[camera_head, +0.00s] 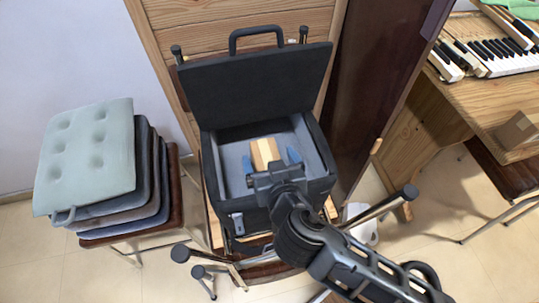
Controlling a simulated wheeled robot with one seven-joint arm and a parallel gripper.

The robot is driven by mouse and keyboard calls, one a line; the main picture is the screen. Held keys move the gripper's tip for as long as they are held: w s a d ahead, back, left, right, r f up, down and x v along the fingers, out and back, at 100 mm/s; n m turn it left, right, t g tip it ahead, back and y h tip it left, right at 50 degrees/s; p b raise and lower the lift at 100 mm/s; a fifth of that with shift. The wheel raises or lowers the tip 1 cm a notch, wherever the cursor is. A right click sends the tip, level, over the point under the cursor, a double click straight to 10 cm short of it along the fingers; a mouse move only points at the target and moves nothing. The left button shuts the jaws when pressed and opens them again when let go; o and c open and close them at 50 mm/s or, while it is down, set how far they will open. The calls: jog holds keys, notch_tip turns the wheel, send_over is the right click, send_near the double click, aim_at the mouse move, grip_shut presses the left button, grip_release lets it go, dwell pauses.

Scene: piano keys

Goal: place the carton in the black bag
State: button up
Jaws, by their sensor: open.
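The black bag (222,186) stands on a chair in the middle of the head view, its lid (255,85) raised at the back and its grey-lined inside showing. A small tan carton (264,152) with a pale stripe sits inside the bag, near its middle. My gripper (272,162) reaches over the bag's front rim. Its blue-tipped fingers are spread to either side of the carton. I cannot tell whether they touch it. The gripper body hides the carton's near end and part of the bag's front.
Folded cushions (90,165) are stacked on a stool at left. A wooden panel is behind the bag. Chair legs and armrests surround the bag's base.

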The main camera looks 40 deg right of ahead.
jog(key=b+v, duration=0.2)
jog(key=v, duration=1)
jog(key=shift+r, duration=0.3)
jog(key=shift+c, duration=0.2)
dwell(0.5)
